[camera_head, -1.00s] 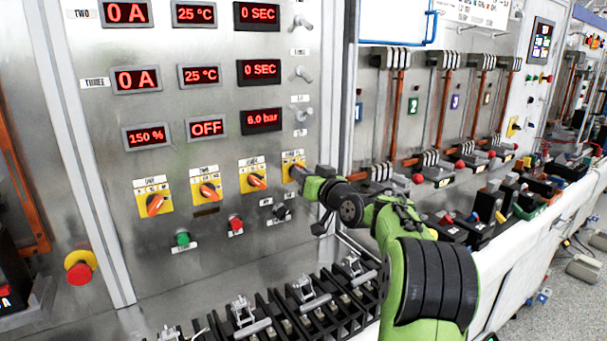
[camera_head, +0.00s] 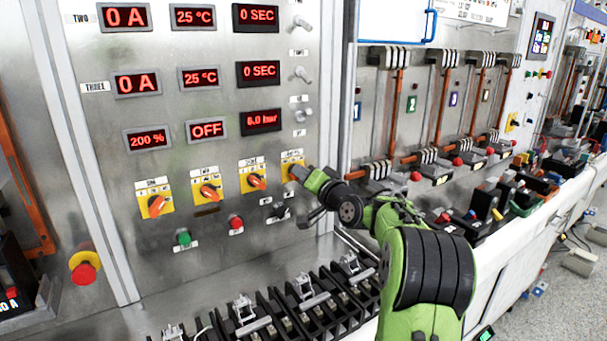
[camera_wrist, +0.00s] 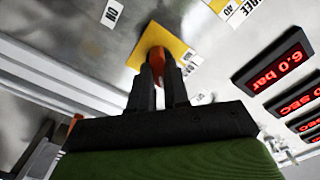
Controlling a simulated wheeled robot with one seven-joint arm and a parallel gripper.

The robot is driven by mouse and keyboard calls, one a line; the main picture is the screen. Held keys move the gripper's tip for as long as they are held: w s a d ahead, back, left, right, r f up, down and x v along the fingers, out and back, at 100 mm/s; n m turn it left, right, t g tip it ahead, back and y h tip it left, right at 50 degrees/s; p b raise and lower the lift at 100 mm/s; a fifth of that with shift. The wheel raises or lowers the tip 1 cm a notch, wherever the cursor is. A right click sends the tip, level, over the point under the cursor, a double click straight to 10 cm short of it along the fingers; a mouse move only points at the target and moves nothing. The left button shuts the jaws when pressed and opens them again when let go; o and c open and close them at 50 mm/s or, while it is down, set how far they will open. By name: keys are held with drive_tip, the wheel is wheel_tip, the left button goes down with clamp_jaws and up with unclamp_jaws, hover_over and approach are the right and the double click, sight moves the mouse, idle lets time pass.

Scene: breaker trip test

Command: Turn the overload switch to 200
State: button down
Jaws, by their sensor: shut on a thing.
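The overload switch is an orange rotary knob on a yellow plate (camera_head: 291,159), at the right end of a row of similar switches on the metal panel. My gripper (camera_head: 298,173) is at this knob. In the wrist view the gripper (camera_wrist: 163,68) has its two black fingers shut on the orange knob (camera_wrist: 156,52), in front of the yellow plate. The fingers cover much of the knob, so its exact pointing angle is hard to tell. The percent display (camera_head: 142,140) at the lower left of the readouts shows 200 %.
Three other orange switches on yellow plates stand to the left, the nearest being this one (camera_head: 256,181). Below are a green button (camera_head: 183,238) and a red button (camera_head: 236,225). Black terminal blocks (camera_head: 310,300) line the shelf under the panel. A red emergency button (camera_head: 83,272) is far left.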

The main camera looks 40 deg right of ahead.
idle(0.3)
drive_tip(key=c, duration=1.1)
unclamp_jaws()
drive_tip(key=s+b, duration=0.1)
drive_tip(key=s, duration=1.4)
drive_tip(key=shift+s+a+b, duration=0.35)
drive_tip(key=shift+s+a, duration=0.05)
drive_tip(key=shift+a, duration=0.05)
